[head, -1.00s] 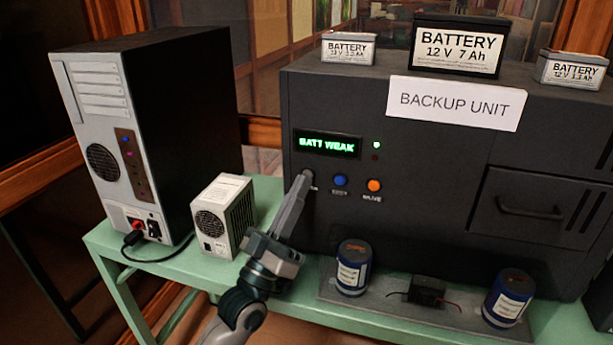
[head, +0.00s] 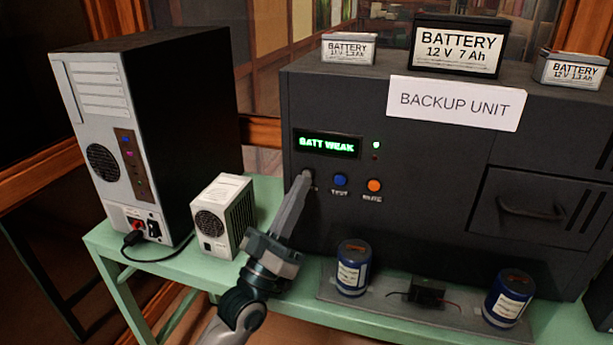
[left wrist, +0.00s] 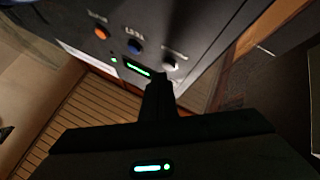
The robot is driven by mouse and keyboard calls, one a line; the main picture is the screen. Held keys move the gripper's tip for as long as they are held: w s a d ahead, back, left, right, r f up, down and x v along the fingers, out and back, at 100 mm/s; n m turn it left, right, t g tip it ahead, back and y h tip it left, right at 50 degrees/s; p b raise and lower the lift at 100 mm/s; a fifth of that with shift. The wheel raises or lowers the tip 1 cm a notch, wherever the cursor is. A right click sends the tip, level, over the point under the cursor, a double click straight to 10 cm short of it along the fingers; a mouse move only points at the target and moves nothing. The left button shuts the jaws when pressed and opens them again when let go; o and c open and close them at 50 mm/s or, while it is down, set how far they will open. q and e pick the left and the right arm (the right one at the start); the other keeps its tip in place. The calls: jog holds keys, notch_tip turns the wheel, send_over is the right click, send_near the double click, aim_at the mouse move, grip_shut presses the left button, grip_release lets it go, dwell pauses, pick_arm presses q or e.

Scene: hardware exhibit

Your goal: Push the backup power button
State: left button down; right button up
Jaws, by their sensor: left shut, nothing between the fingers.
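The dark backup unit (head: 430,160) stands on a green table, with a "BACKUP UNIT" label and a green display (head: 327,144) reading "BATT WEAK". A blue button (head: 340,180) marked TEST and an orange button (head: 374,186) sit on its front. My left gripper (head: 306,176) is shut and empty, its fingertips at the panel just left of the blue button. They cover most of a control there. In the left wrist view a pale round button (left wrist: 170,64) shows just beyond the fingertips; I cannot tell whether they touch it. My right gripper is not in view.
A computer tower (head: 150,140) and a small white power supply (head: 222,215) stand left of my left arm. Batteries (head: 456,45) sit on top of the unit. Blue cylinders (head: 353,268) and a small black part (head: 427,291) stand in front of it.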

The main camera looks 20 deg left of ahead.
pick_arm(q)
jog(key=shift+w, duration=0.5)
dwell(0.6)
jog(key=shift+s, duration=0.15)
jog(key=shift+s+p, duration=0.35)
jog(key=shift+s, duration=0.05)
jog(key=shift+s, duration=0.1)
jog(key=shift+s+a+p, duration=0.1)
jog(key=shift+s+p, duration=0.8)
jog(key=shift+s, duration=2)
